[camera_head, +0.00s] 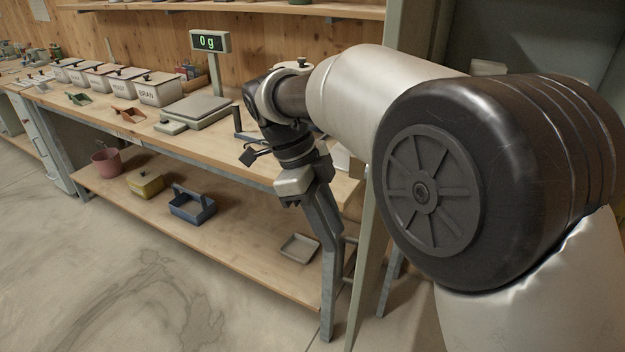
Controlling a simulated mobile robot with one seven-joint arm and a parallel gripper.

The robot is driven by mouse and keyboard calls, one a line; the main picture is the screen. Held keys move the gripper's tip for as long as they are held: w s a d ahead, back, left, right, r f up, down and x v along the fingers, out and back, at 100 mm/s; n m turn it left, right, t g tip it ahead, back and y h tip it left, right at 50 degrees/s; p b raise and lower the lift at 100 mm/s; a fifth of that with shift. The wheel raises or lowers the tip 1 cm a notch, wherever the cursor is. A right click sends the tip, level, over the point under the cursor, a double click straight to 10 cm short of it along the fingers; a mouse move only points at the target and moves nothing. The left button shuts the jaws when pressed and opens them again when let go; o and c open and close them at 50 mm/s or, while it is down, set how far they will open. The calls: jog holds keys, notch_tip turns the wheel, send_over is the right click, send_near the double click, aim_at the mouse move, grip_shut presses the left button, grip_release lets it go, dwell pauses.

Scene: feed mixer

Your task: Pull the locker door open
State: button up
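A tall grey-green cabinet, which looks like the locker, stands at the right, largely hidden behind my arm. A narrow upright grey-green panel (408,22) forms its left side and continues below my arm to the floor. I cannot tell whether this panel is the door or the frame. To its right a recessed dark surface (535,40) shows, with a small pale item (487,68) in front of it. No handle is visible. My gripper (290,203) points down by the workbench's front edge, left of the panel. Its fingers are too small and dark to judge, and I see nothing held.
A wooden workbench (240,150) runs along the wall with labelled bins (158,92), a scale (200,108) and its "0 g" display (210,42). Its lower shelf (240,236) holds a pink bucket (106,162), a blue caddy (192,206) and a grey tray (299,249). The floor at front left is clear.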

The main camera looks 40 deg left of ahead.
jog(key=p+v, duration=0.2)
jog(key=v, duration=0.8)
jog(key=shift+r+p, duration=0.2)
jog(key=shift+p, duration=0.1)
